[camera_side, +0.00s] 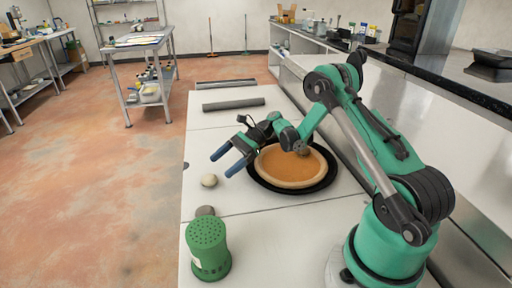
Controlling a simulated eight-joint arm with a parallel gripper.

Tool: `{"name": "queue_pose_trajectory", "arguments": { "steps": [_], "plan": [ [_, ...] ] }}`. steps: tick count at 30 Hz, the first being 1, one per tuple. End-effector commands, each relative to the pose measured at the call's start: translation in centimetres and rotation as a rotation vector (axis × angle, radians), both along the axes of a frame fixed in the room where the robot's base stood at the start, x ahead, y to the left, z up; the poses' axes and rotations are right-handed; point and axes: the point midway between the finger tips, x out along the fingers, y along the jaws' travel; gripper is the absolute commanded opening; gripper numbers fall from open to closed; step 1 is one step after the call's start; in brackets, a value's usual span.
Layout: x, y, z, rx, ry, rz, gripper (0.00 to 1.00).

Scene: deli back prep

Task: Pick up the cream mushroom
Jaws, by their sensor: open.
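The cream mushroom (209,181) is a small, pale, rounded thing on the white worktop, near its left edge. My gripper (221,166) is open, with two blue fingers pointing down and left. The fingertips are just above and to the right of the mushroom in the picture. The mushroom is in full view and does not appear to be between the fingers. The exact height of the fingers over the worktop is hard to tell.
A pie (285,174) on a black plate (300,190) lies beneath and beside my wrist. A green shaker (208,250) and a small grey-brown lump (205,211) stand nearer the camera. A dark grey bar (233,104) lies farther back. The worktop's left edge is close to the mushroom.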

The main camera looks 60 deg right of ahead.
Motion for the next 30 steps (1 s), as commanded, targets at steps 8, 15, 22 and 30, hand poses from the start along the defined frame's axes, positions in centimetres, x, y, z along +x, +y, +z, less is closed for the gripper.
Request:
{"name": "queue_pose_trajectory", "arguments": {
  "steps": [8,15,22,30],
  "plan": [
    [0.6,2.0,-1.3,0.027,0.015,-0.003,0.83],
    [1.6,4.4,-2.4,0.026,0.014,-0.005,0.83],
    [1.7,4.7,-2.5,0.025,0.014,-0.006,0.83],
    [1.7,4.7,-2.5,0.023,0.013,-0.007,0.29]
  ]
}}
